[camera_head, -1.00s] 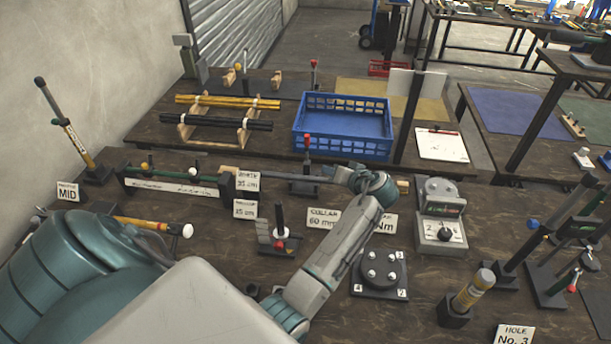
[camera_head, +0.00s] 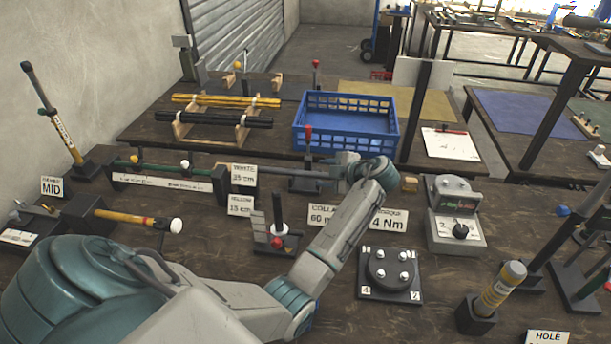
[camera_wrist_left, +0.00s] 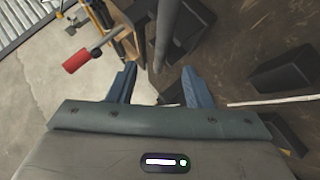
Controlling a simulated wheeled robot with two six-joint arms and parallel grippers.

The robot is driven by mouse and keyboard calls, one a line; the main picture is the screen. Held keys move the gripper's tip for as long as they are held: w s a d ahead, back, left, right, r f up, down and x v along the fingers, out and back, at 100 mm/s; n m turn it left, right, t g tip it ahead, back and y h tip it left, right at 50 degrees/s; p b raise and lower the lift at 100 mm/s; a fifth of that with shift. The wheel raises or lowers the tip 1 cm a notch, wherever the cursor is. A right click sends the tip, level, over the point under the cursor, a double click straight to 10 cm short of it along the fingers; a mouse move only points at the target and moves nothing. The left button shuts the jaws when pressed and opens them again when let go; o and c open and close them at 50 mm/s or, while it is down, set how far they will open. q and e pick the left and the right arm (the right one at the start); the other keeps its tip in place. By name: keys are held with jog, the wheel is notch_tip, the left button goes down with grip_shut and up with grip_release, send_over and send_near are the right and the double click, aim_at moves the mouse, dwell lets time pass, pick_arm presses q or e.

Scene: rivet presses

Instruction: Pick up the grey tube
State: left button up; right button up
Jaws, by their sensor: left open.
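The grey tube (camera_head: 275,172) lies level across the middle of the bench, behind the small signs; its right part is hidden by my left wrist. In the left wrist view, a grey rod that looks like this tube (camera_wrist_left: 168,32) runs down from the top edge toward the gap between the fingers. My left gripper (camera_wrist_left: 159,72) is open with nothing gripped, and the tube end is just beyond its fingertips. In the head view the left fingers are hard to make out behind the wrist. My right gripper is not in view.
A blue crate (camera_head: 345,148) stands behind the wrist. A wooden rack (camera_head: 242,130) holds yellow and black rods at the back left. A dial box (camera_head: 455,232), a round knobbed fixture (camera_head: 390,282) and a red-knobbed stand (camera_head: 277,240) crowd the front.

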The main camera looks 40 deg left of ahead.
aim_at(302, 173)
pick_arm(q)
jog(key=x, duration=0.3)
jog(key=shift+a+p, duration=0.2)
jog(key=shift+p, duration=0.15)
jog(key=p+x, duration=0.2)
jog(key=x, duration=0.1)
jog(key=s+p+x, duration=0.1)
jog(key=shift+w+a+f, duration=0.1)
jog(key=shift+a, duration=0.25)
jog(key=shift+a+f, duration=0.25)
jog(key=shift+f, duration=0.05)
jog(key=shift+d, duration=0.1)
jog(key=shift+c, duration=0.6)
jog(key=c, duration=0.7)
grip_shut()
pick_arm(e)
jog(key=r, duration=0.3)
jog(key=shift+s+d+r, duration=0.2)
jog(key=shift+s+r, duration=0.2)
